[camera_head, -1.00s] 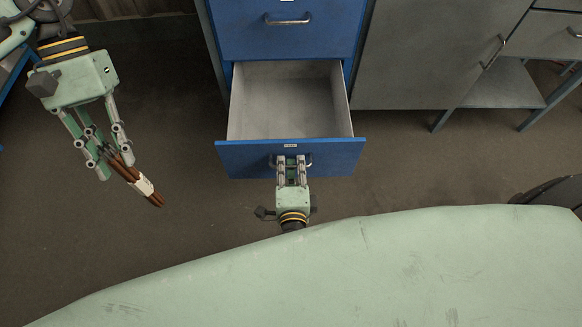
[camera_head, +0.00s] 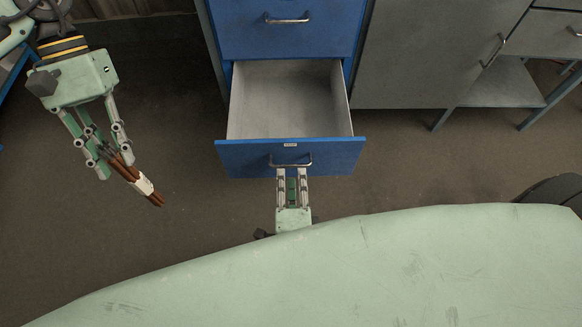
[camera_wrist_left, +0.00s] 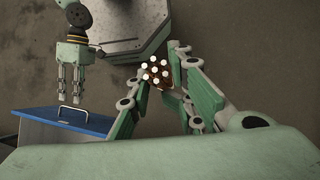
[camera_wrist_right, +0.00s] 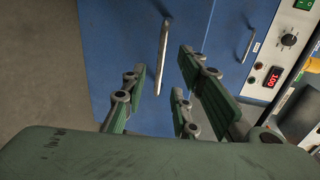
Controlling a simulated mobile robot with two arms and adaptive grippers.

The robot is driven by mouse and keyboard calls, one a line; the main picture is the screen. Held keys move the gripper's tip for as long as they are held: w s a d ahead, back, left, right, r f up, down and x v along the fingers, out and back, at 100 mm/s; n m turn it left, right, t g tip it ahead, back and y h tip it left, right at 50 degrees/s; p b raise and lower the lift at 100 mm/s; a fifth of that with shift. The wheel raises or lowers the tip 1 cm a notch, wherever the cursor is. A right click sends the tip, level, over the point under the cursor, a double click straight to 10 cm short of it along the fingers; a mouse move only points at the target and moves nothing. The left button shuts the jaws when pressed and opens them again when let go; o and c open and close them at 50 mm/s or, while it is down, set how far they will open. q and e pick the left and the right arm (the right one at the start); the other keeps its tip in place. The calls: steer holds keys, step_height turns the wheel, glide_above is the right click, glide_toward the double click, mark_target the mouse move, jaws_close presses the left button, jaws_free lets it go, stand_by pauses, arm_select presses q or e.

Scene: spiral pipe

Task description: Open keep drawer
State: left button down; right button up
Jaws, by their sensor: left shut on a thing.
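The blue drawer (camera_head: 240,157) is pulled well out of its cabinet in the head view, and its grey inside looks empty. Its metal handle (camera_head: 291,164) is on the front panel. My right gripper (camera_head: 290,175) is open just in front of the handle, its fingertips close to it but not closed on it. In the right wrist view the handle (camera_wrist_right: 162,55) shows ahead of the parted fingers (camera_wrist_right: 155,75). My left gripper (camera_head: 118,165) is shut on a bundle of brown sticks (camera_head: 145,186) with a white wrap, over the floor at left. The bundle's pale ends (camera_wrist_left: 155,70) show in the left wrist view.
A closed blue drawer (camera_head: 290,38) with a handle is above the open one. A grey cabinet (camera_head: 430,60) stands to the right, with an open-legged bench (camera_head: 505,85) beyond. The floor between the left gripper and the drawer is clear.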

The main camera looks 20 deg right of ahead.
mark_target(102, 145)
steer(key=v, duration=0.6)
steer(key=shift+w, duration=0.1)
stand_by(0.3)
